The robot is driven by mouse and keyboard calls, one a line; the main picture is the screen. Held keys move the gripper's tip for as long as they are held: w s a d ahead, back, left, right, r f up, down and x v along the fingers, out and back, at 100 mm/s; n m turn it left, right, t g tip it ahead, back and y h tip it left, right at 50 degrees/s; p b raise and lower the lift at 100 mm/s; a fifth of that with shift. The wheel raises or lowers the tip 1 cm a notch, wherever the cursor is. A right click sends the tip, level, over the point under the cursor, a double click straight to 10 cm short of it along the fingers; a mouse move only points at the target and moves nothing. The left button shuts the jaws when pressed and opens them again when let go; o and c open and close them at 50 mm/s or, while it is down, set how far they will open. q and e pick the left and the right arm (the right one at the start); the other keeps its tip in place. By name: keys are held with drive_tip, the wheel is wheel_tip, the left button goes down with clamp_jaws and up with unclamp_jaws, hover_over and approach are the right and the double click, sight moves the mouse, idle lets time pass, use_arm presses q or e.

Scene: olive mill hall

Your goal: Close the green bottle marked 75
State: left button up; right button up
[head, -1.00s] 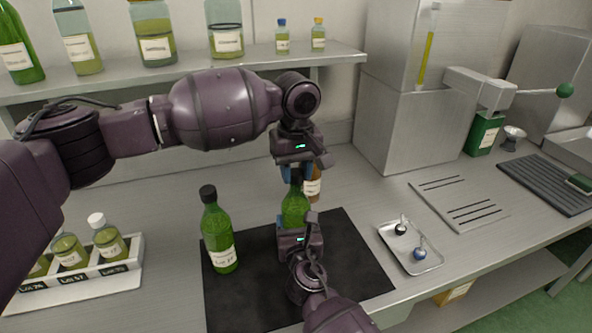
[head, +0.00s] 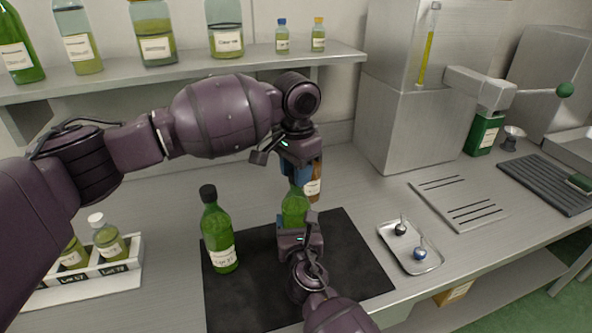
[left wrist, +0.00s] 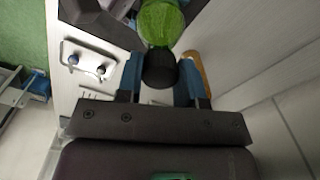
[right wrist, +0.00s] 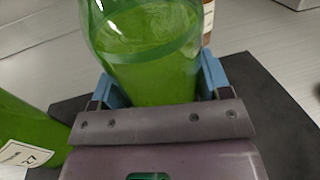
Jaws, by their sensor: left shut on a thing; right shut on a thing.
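A green bottle (head: 294,208) stands upright on the black mat (head: 345,270); its label is hidden, so I cannot read its number. My right gripper (head: 297,232) is shut around its body, and the bottle fills the right wrist view (right wrist: 150,65). My left gripper (head: 296,174) points down over the bottle's top. In the left wrist view, its blue fingers are shut on a dark cap (left wrist: 160,70), which sits at the bottle's neck. I cannot tell how tightly the cap is seated. A second green bottle (head: 218,235) with a black cap stands to the left.
A brown bottle (head: 315,182) stands close behind the held bottle. A white rack (head: 118,267) of sample bottles is at left. A small metal tray (head: 428,262) with two small knobbed items lies right of the mat. A shelf (head: 180,81) of bottles runs behind.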

use_arm(q)
drive_tip(key=m, duration=0.5)
drive_tip(key=shift+m, duration=0.3)
drive_tip(key=m, duration=0.6)
drive_tip(key=o, duration=1.1)
drive_tip(key=shift+r, duration=0.1)
wheel_tip(320, 180, up, 12)
drive_tip(key=shift+f, duration=0.15)
use_arm(e)
drive_tip(key=o, duration=1.8)
